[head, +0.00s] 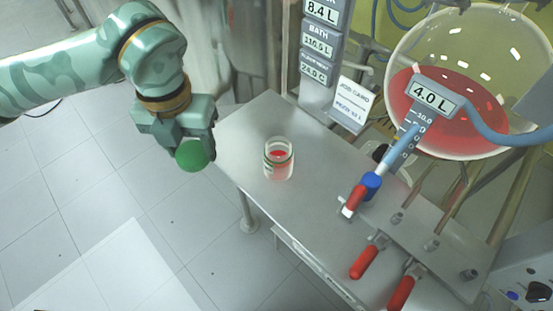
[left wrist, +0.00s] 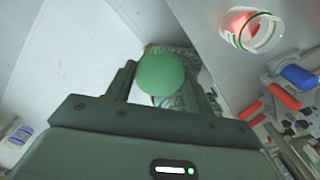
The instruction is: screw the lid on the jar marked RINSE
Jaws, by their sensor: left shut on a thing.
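A round green lid (head: 192,156) is held between the fingers of my left gripper (head: 193,140), left of the bench's edge and over the floor. In the left wrist view the green lid (left wrist: 160,74) sits between the two fingers. An open glass jar (head: 278,160) with something red in it stands upright on the steel bench, right of the gripper and apart from it. Its label is too small to read. The jar (left wrist: 253,32) also shows at the upper right of the left wrist view. My right gripper is not in view.
The steel bench (head: 252,125) is clear around the jar. Red-handled valves (head: 364,262) and a blue fitting (head: 371,184) stand right of it. A large glass vessel (head: 470,70) with red liquid is at upper right. Displays and a job card (head: 352,98) stand behind.

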